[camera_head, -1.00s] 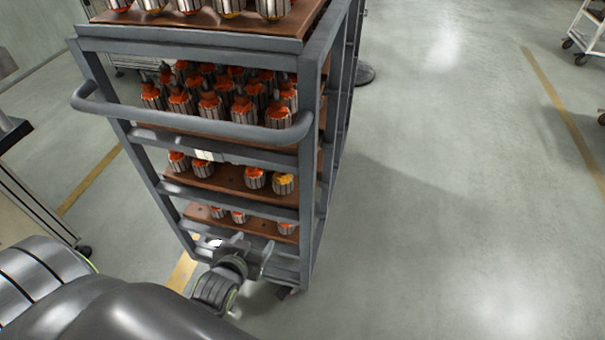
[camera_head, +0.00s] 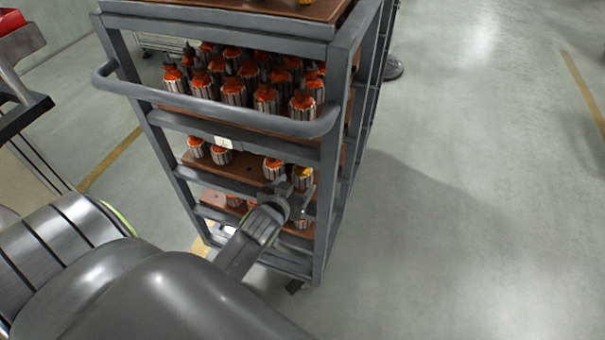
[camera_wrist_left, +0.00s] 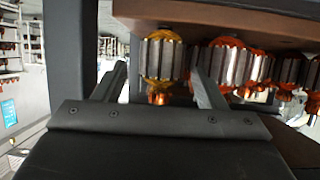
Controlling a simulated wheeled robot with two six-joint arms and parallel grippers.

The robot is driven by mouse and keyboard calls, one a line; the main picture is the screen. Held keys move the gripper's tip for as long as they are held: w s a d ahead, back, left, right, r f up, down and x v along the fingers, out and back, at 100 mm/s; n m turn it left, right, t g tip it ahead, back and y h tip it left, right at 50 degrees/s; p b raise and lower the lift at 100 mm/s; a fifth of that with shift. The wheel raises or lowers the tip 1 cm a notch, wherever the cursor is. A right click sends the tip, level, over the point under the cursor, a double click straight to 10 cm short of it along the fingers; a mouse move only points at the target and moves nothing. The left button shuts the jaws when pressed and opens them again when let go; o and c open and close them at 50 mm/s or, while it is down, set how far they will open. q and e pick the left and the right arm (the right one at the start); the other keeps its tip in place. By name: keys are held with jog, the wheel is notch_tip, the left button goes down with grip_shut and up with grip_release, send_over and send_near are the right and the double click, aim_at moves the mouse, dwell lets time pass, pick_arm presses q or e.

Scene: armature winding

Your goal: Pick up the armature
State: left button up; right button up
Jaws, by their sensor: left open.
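An armature with yellow winding (camera_head: 304,173) stands at the front right of a lower shelf of the cart. My left gripper (camera_head: 290,188) is in front of it at the cart's open end, partly covering it. In the left wrist view my left gripper (camera_wrist_left: 158,82) has its two fingers apart. The yellow-wound armature (camera_wrist_left: 162,60) shows upside down between and beyond the fingertips, and I cannot tell how deep it sits between them. Orange-wound armatures (camera_wrist_left: 232,64) show just right of the right finger. My right gripper is not in view.
The grey cart frame (camera_head: 335,150) has a handle bar (camera_head: 220,113) above my left arm and a post close to the gripper. The shelf above holds several orange armatures (camera_head: 234,92). Open floor (camera_head: 470,200) lies to the right.

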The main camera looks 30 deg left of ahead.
aim_at(303, 175)
pick_arm(q)
jog(key=shift+x, duration=3.1)
jog(key=shift+a, duration=0.15)
jog(key=c, duration=1)
jog(key=shift+c, duration=0.8)
jog(key=shift+r, duration=0.1)
